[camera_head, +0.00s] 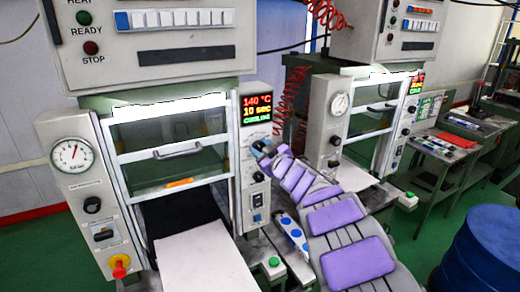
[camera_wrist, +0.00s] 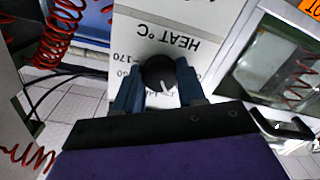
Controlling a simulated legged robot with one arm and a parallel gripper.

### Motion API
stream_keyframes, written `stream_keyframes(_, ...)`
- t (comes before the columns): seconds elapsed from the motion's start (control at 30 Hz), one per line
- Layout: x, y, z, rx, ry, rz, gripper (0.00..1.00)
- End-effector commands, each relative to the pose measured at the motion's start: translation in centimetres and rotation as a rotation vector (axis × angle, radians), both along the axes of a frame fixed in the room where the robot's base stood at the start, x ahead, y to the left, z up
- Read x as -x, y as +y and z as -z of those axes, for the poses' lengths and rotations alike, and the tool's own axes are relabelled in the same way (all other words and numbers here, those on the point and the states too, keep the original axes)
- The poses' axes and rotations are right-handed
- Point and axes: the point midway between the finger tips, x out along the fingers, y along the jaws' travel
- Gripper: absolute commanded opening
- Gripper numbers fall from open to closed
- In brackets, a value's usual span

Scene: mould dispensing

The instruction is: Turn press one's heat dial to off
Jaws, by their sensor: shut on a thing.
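The heat dial (camera_wrist: 160,74) is a round black knob with a white mark, on a pale panel printed "HEAT °C", upside down in the wrist view. My gripper (camera_wrist: 158,92) is shut on the dial, one blue-grey finger on each side. Some of the scale is hidden by the fingers; "170" shows above the left one. In the head view my gripper (camera_head: 262,150) is at the right column of press one (camera_head: 68,185), the nearer left press, and hides the dial. The display (camera_head: 257,109) above it reads 140 °C and 10 sec.
Press two (camera_head: 318,140) stands to the right behind my arm. A round gauge (camera_head: 72,155) and a red knob (camera_head: 120,268) are on press one's left column. A white plate (camera_head: 205,258) sticks out in front. A blue drum (camera_head: 485,250) stands at the lower right.

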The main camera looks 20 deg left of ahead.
Motion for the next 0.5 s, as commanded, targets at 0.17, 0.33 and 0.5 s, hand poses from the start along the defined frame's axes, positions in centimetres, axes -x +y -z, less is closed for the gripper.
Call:
stream_keyframes(0.17, -0.01, -0.12, 0.23, 0.112, -0.126, 0.000, 0.09)
stream_keyframes(0.33, 0.06, -0.06, 0.41, 0.218, -0.248, 0.000, 0.09)
stream_keyframes(0.5, 0.13, -0.01, 0.46, 0.323, -0.371, -0.003, 0.09)
